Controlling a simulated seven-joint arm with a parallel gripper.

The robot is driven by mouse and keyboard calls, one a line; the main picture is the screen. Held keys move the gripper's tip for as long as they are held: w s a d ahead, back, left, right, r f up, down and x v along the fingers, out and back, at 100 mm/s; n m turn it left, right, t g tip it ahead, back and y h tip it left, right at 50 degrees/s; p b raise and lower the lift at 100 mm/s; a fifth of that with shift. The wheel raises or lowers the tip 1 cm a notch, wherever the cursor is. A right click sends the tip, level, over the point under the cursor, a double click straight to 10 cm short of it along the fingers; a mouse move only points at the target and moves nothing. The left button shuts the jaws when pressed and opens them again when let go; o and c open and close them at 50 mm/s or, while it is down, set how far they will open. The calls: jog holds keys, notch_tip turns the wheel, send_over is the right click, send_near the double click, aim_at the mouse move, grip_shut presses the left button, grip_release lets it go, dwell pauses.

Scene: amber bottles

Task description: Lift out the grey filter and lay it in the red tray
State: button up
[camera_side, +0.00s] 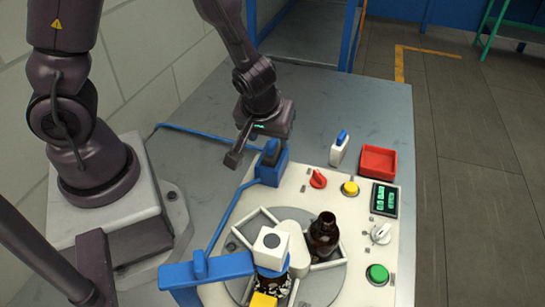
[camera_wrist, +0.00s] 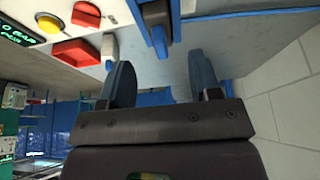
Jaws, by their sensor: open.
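The grey filter (camera_side: 271,147) appears as a dark grey block at the top of the blue housing (camera_side: 268,172) on the panel's upper left corner. In the wrist view, the dark grey block (camera_wrist: 157,14) shows at the top edge, set against the blue housing (camera_wrist: 160,42). My gripper (camera_side: 254,153) is open and empty, close by the housing; in the side view its far finger overlaps the block, so contact is unclear. In the wrist view, the open fingers (camera_wrist: 160,72) stand either side of the housing's line. The red tray (camera_side: 379,161) is empty, at the panel's upper right; it also shows in the wrist view (camera_wrist: 77,53).
A white block with a blue top (camera_side: 339,149) stands between housing and tray. A red knob (camera_side: 317,179) and yellow button (camera_side: 350,188) lie nearby. A brown bottle (camera_side: 324,236) stands on the round turntable (camera_side: 321,284).

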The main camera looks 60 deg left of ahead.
aim_at(272, 142)
jog(key=shift+x, duration=2.45)
jog(key=shift+a, duration=0.1)
jog(key=c, duration=1)
